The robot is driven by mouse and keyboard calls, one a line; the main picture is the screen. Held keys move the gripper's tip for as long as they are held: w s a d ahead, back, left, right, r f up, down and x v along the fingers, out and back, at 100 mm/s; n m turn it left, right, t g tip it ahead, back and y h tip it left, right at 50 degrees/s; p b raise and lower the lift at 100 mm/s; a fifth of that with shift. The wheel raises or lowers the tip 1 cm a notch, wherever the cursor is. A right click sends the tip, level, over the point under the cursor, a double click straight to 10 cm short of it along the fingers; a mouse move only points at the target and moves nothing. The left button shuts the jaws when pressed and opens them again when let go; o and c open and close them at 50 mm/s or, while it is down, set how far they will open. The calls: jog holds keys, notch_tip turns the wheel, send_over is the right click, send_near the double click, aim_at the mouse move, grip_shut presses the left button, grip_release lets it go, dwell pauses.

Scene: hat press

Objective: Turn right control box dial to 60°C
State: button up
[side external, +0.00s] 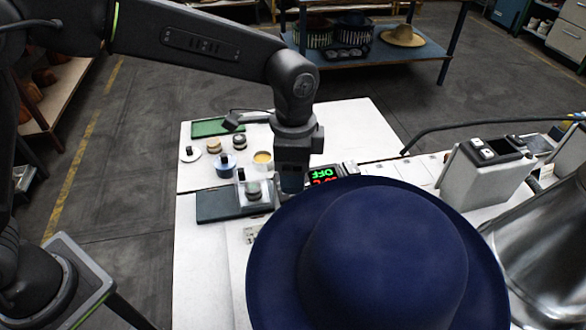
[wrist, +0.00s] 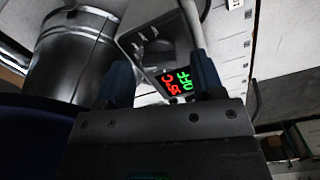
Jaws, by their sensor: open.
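The control box (side external: 345,169) stands on the white table behind the blue hat, and the hat hides its lower part. Its display (side external: 325,176) shows green "OFF" above red characters that I cannot read surely. The display also shows in the wrist view (wrist: 176,81), rotated, with the red text beside the green. My gripper (side external: 292,189) points down just left of the display in the side view. In the wrist view my gripper (wrist: 162,64) is open, its dark fingers apart with the display seen between them.
A large navy hat (side external: 385,255) fills the front. A grey switch box (side external: 482,172) and a metal cylinder (side external: 545,240) stand right. A small clear-topped device (side external: 254,192), jars (side external: 262,160) and a green mat (side external: 218,127) lie left. The table's back right (side external: 355,130) is clear.

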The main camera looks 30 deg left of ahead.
jog(key=shift+f, duration=0.45)
jog(key=shift+c, duration=0.2)
jog(key=c, duration=0.9)
